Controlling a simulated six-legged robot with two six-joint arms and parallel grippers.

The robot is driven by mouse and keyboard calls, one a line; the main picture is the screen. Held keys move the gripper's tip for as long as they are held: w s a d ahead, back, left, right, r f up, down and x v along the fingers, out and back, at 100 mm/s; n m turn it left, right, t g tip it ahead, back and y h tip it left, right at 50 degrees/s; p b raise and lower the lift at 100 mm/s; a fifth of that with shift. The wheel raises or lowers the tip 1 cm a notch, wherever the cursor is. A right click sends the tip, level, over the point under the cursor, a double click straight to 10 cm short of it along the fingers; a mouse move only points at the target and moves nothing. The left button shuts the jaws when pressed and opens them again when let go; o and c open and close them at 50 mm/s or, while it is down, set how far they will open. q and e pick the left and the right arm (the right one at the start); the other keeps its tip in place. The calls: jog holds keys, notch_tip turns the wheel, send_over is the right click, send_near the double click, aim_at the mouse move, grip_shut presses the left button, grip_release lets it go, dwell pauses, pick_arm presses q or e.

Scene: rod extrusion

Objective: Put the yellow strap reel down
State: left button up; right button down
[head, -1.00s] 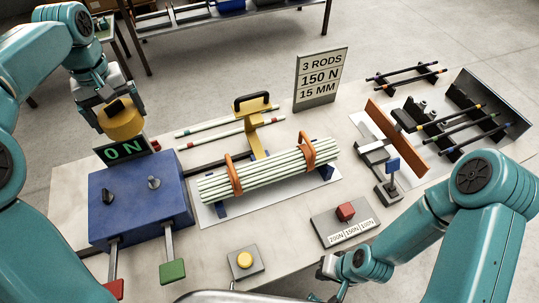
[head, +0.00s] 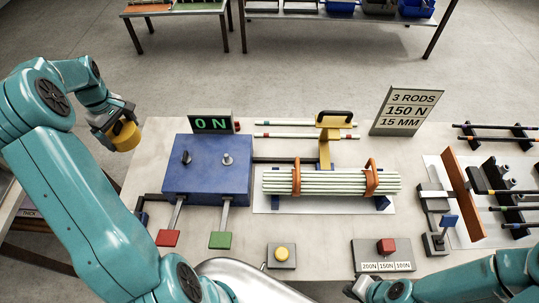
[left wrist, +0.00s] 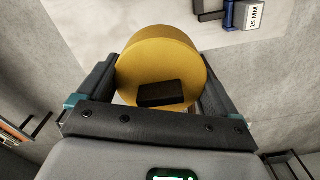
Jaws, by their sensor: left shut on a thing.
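My left gripper (head: 108,122) is shut on the yellow strap reel (head: 125,137). It holds the reel raised near the table's far left corner, left of the blue box. In the left wrist view the reel (left wrist: 155,45) is a thick yellow disc with a dark block on its face, between the two fingers (left wrist: 160,85). Its underside is hidden. My right gripper (head: 352,290) shows only in part at the bottom edge of the head view. Its fingers are too small and dark to read.
The table (head: 150,150) carries the blue box (head: 207,165) with an ON display (head: 211,124) and red and green pedals. A bundle of pale rods (head: 330,182) with orange clamps lies right of it. A narrow bare strip lies left of the box. Grey floor lies beyond.

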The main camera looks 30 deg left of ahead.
pick_arm(q)
jog(key=shift+s+a, duration=0.2)
jog(key=shift+s, duration=0.1)
notch_tip(320, 180, down, 19)
jog(key=b, duration=0.7)
jog(key=shift+d+f, duration=0.1)
jog(key=shift+f, duration=0.05)
jog(key=shift+w+f+b, duration=0.1)
jog(key=shift+f+b, duration=0.3)
jog(key=shift+r, duration=0.1)
